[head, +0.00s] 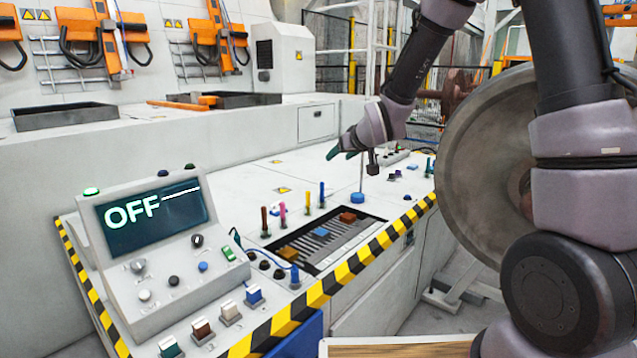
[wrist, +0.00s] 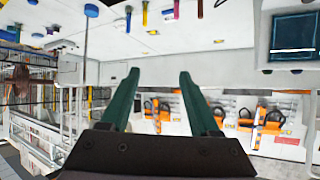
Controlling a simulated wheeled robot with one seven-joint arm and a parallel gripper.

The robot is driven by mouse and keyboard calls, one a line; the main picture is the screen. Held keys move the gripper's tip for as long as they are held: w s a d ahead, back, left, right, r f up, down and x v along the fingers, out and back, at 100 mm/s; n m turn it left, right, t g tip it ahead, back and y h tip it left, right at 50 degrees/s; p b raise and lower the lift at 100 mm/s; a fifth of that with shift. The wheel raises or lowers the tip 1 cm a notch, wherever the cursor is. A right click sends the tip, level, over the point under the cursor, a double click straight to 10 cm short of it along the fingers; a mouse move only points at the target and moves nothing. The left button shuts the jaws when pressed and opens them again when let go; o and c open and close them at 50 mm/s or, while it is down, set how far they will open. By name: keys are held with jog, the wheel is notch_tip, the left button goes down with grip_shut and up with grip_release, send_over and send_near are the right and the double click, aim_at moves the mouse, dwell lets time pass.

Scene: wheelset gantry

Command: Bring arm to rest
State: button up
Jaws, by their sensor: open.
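My arm reaches in from the right in the head view. My gripper (head: 345,145), with dark green fingers, is held above the control console (head: 160,320), pointing left. In the wrist view my gripper (wrist: 150,92) shows two green fingers spread apart with nothing between them. The view is turned upside down, with the console top along the upper edge. The fingers touch nothing that I can see.
A screen (head: 150,215) reading OFF stands on the console's near left. Levers, knobs and sliders (head: 320,232) fill the top. A large metal wheel (head: 490,165) stands at right, close to my arm. Orange devices (head: 215,40) hang on the back wall.

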jog(key=s+d+r+m+g+h, duration=0.25)
jog(key=s+d+r+m, duration=0.25)
jog(key=s+d+r, duration=0.8)
jog(key=s+d+r+m, duration=0.1)
jog(key=s+d, duration=0.1)
jog(key=s, duration=0.7)
jog(key=s+d+r+m, duration=0.1)
jog(key=s+d+m, duration=0.1)
jog(key=s, duration=0.6)
jog(key=shift+s+d+g, duration=0.4)
jog(key=shift+d+g, duration=0.05)
jog(key=shift+d, duration=0.3)
